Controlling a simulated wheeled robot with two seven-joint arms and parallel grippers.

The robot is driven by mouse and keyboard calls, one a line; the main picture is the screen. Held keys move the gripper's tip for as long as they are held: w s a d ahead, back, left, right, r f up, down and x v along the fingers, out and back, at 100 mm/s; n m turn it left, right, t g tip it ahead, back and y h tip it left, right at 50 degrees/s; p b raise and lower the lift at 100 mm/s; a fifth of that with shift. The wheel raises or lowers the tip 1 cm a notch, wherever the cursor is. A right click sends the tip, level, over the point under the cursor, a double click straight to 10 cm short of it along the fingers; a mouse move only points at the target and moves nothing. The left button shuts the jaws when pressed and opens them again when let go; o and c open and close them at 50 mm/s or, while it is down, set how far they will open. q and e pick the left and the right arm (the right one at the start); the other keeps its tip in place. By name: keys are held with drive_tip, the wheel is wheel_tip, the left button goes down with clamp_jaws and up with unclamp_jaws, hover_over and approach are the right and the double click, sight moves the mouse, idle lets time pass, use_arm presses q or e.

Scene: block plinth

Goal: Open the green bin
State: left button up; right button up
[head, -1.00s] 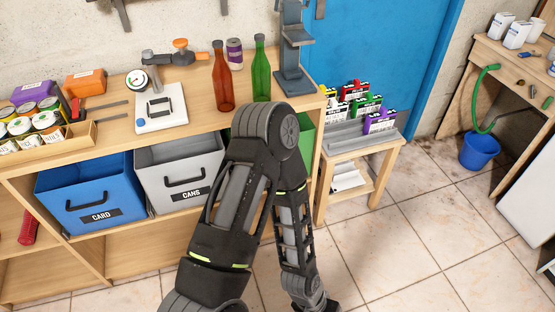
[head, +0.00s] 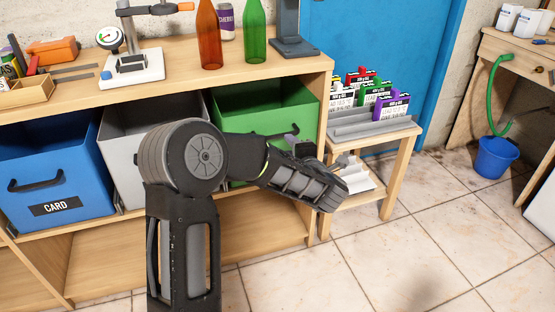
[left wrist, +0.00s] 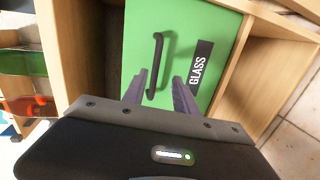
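The green bin (head: 262,103) sits in the right bay of the wooden shelf unit; my left arm hides part of its front. In the left wrist view its green front (left wrist: 205,30) fills the middle, with a black bar handle (left wrist: 156,50) and a GLASS label (left wrist: 200,63). My left gripper (left wrist: 160,79) is open and empty. Its two fingers point at the bin front, one on each side of the handle's near end in the picture; I cannot tell how far off they are. My right gripper is not in view.
A blue CARD bin (head: 52,170) and a grey bin (head: 125,130) stand to the left. An orange-brown bottle (head: 209,40) and a green bottle (head: 254,35) stand on the shelf top. A small wooden stand (head: 388,145) with coloured packs is close on the right. Floor tiles are clear in front.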

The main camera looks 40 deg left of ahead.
sight(278, 137)
use_arm(q)
drive_tip(key=shift+s+a+r+n+y, duration=0.3)
drive_tip(key=shift+a+r+n, duration=0.05)
drive_tip(key=shift+a+n, duration=0.2)
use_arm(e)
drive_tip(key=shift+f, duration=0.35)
